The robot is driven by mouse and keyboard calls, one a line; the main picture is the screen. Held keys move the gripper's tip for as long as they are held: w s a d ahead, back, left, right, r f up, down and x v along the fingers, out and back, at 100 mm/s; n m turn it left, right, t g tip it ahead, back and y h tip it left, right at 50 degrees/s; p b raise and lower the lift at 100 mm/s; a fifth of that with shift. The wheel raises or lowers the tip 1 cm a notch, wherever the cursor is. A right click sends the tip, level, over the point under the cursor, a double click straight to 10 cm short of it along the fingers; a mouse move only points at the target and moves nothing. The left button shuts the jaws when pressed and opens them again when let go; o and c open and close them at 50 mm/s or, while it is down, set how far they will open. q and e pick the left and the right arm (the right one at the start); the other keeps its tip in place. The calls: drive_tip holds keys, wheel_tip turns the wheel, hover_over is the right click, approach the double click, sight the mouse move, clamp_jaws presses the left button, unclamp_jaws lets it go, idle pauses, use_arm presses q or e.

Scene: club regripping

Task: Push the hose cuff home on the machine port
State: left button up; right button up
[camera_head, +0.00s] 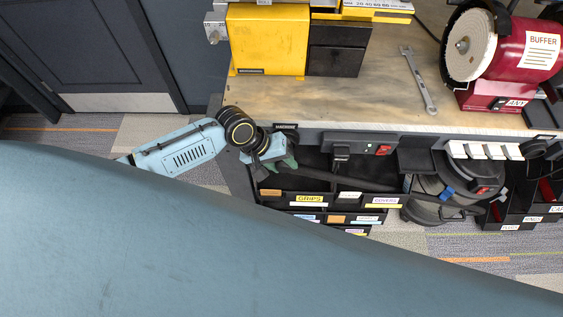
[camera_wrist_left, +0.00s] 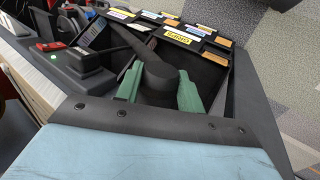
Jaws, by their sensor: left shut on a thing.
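My left gripper (camera_head: 284,163) is at the front of the bench, over the black trays. Its green fingers also show in the left wrist view (camera_wrist_left: 160,90), one on each side of a dark, round hose end. They are shut on it, and it looks like the hose cuff (camera_wrist_left: 158,72). A dark hose (camera_head: 350,182) runs right from the gripper toward a black and grey vacuum machine (camera_head: 472,172) under the bench. I cannot make out the machine port or tell whether the cuff touches it. My right gripper is in neither view.
A black switch box (camera_head: 360,142) with a red switch is on the bench front. Labelled trays (camera_head: 325,199) sit below it. A wrench (camera_head: 419,80), a red buffer (camera_head: 512,48) and a yellow unit (camera_head: 266,38) are on the bench. A large blue-grey surface hides the lower head view.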

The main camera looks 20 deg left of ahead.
use_arm(q)
drive_tip(key=shift+w, duration=0.2)
drive_tip(key=o, duration=1.2)
drive_tip(key=shift+c, duration=0.2)
drive_tip(key=shift+a, duration=0.1)
drive_tip(key=p+v, duration=0.1)
drive_tip(key=v, duration=1.2)
drive_tip(key=shift+r, duration=0.2)
